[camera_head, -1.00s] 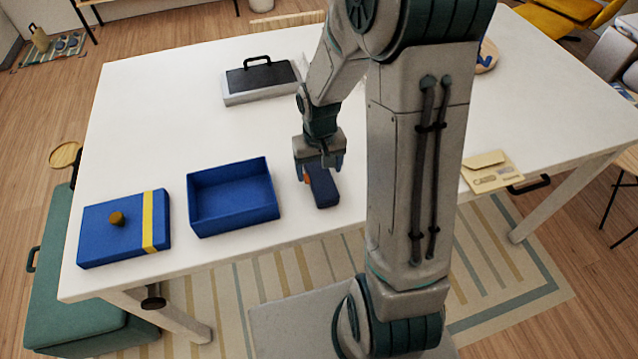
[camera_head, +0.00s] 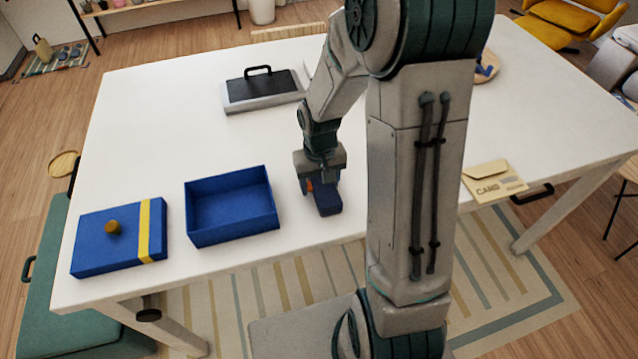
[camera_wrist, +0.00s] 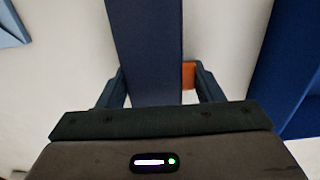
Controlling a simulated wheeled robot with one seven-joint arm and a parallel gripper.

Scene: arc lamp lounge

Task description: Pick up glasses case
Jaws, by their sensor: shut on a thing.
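The glasses case (camera_head: 327,203) is a dark navy, long box near the table's front edge, to the right of the open blue box. In the wrist view the case (camera_wrist: 147,45) runs between the two fingers and away from the palm. My gripper (camera_head: 320,183) is shut on it from above. In the wrist view my gripper (camera_wrist: 155,88) has one finger on each side of the case. A small orange patch (camera_wrist: 189,75) shows beside the right finger. Whether the case touches the table cannot be told clearly.
The open blue box (camera_head: 232,235) stands left of the case. A blue lid with yellow band and knob (camera_head: 95,250) lies farther left. A grey-and-black case with handle (camera_head: 262,92) is at the back. An envelope (camera_head: 490,181) lies right. The white tabletop (camera_head: 160,120) is mostly clear.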

